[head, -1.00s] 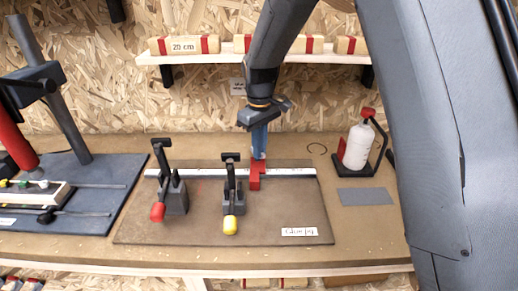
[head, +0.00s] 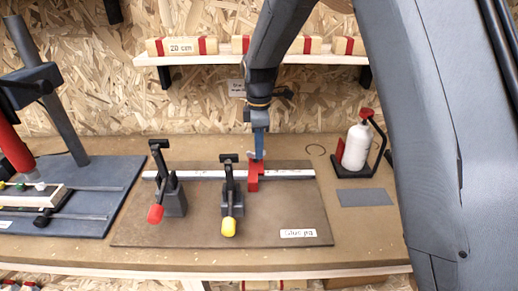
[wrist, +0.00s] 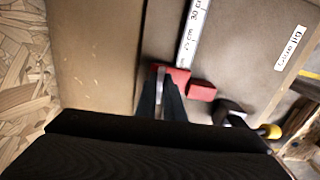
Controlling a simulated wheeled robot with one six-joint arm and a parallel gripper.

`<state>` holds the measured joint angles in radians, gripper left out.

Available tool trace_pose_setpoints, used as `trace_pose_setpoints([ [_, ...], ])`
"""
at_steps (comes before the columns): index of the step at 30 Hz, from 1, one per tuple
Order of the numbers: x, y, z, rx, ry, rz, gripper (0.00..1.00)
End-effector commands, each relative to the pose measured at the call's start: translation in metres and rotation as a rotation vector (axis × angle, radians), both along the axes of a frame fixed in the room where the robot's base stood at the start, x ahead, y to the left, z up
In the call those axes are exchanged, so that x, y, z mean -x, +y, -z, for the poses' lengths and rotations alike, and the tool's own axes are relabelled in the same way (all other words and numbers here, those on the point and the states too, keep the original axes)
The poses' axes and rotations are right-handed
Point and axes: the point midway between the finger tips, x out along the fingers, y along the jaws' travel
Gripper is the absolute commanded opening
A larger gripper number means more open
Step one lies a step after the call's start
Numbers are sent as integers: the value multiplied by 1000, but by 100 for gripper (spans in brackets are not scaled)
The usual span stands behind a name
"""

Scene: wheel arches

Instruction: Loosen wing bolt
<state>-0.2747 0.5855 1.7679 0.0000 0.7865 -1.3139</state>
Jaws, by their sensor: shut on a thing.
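The glue jig (head: 285,215) is a brown board with a white ruler rail (head: 290,173) along its back. A red stop block (head: 253,180) sits on the rail, and it also shows in the wrist view (wrist: 202,91). My gripper (head: 258,152) points down over the block. It is shut on a small grey wing bolt (head: 251,154) at the top of the block. In the wrist view the dark fingers (wrist: 162,88) close on it against the red block. The fingers hide most of the bolt.
Two toggle clamps stand on the jig left of the block, one with a red handle (head: 156,214) and one with a yellow handle (head: 229,227). A white bottle (head: 355,150) in a stand and a grey sheet (head: 365,197) lie to the right. A shelf (head: 225,59) is behind.

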Motion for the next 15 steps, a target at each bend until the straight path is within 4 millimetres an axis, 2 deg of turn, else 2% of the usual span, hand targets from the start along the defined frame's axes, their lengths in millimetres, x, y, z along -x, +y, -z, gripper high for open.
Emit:
trace_pose_setpoints([
  [6, 0, 0, 3, 1, 3, -84, 0],
  [15, 0, 0, 3, 1, 5, -121, 0],
])
